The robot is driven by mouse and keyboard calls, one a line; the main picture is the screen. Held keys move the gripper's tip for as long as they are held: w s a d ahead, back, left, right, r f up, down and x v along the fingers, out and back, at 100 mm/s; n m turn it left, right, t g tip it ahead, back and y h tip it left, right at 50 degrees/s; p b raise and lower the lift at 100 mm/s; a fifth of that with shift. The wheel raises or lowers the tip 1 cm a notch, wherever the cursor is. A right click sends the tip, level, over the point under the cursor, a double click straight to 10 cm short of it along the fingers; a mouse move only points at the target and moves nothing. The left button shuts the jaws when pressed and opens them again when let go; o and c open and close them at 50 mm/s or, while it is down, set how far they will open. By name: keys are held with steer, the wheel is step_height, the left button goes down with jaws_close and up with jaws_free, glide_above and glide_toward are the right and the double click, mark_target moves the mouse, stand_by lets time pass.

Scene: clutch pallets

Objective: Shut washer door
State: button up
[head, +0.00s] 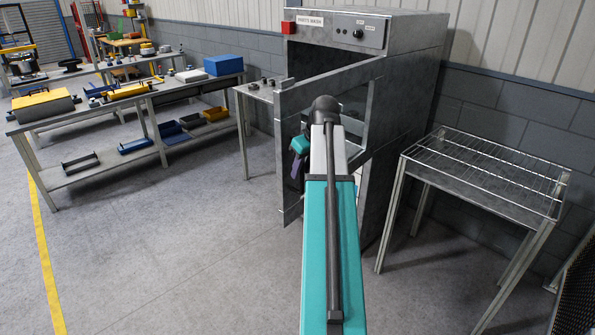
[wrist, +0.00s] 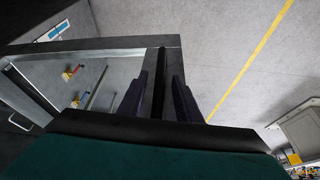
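The parts washer (head: 412,105) is a tall grey metal cabinet with a control panel labelled as a wash unit. Its door (head: 335,82), a grey frame with a window, stands open, swung out toward the left. My arm reaches to the door, and its end hides part of the door and opening in the head view. In the wrist view, my gripper (wrist: 160,85) has its two dark fingers apart, one on either side of a dark upright bar of the door frame (wrist: 100,44). Narrow gaps seem to show beside the bar; contact is unclear.
A wire-topped stand (head: 485,170) is right of the washer. A small metal table (head: 258,92) stands behind the door on the left. A long workbench (head: 110,108) with bins and parts is farther left. The floor at front left is clear, with a yellow line (head: 45,240).

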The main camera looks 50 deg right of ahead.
steer(key=shift+f, duration=0.2)
jaws_close()
